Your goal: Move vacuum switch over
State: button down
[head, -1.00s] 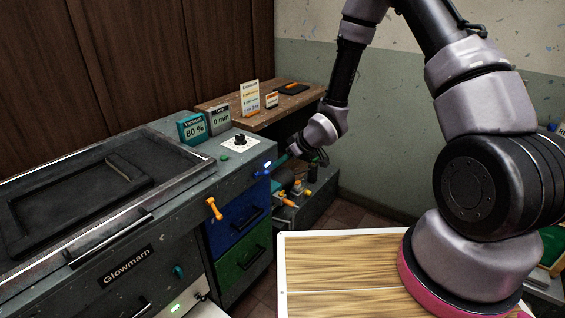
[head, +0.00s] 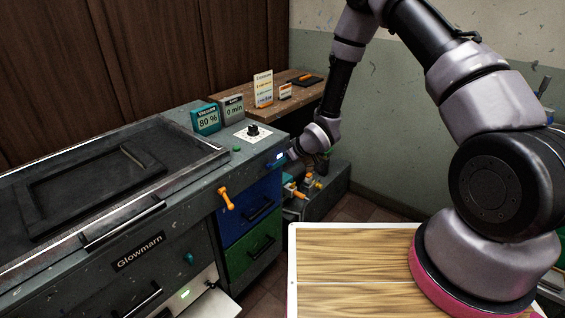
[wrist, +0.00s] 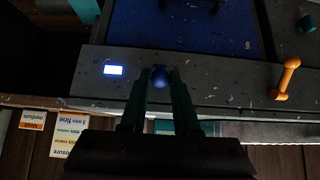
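The vacuum switch appears to be the small blue knob (head: 271,164) on the front panel of the grey machine, beside a lit white indicator (head: 280,155). It also shows as a dark blue ball-ended knob (wrist: 159,77) in the wrist view. My gripper (wrist: 160,82) is at the front panel, its two teal fingers on either side of the knob with a narrow gap showing. The fingers look open; contact is not visible. In the head view my gripper (head: 289,154) is small and partly hidden by my wrist.
A vacuum display (head: 207,119) reads 80 %, and a timer display (head: 232,109) reads 0 min. An orange handle (head: 226,199) and blue drawer (head: 250,213) are close by. A black dial (head: 253,131) is on top. Valves (head: 310,184) sit below my wrist.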

jog(key=shift+s+d+f, duration=0.15)
jog(key=shift+d+f, duration=0.05)
jog(key=shift+f, duration=0.2)
jog(key=shift+s+d+f, duration=0.15)
jog(key=shift+f, duration=0.25)
jog(key=shift+s+d+f, duration=0.1)
jog(key=shift+d+f, duration=0.05)
jog(key=shift+f, duration=1.5)
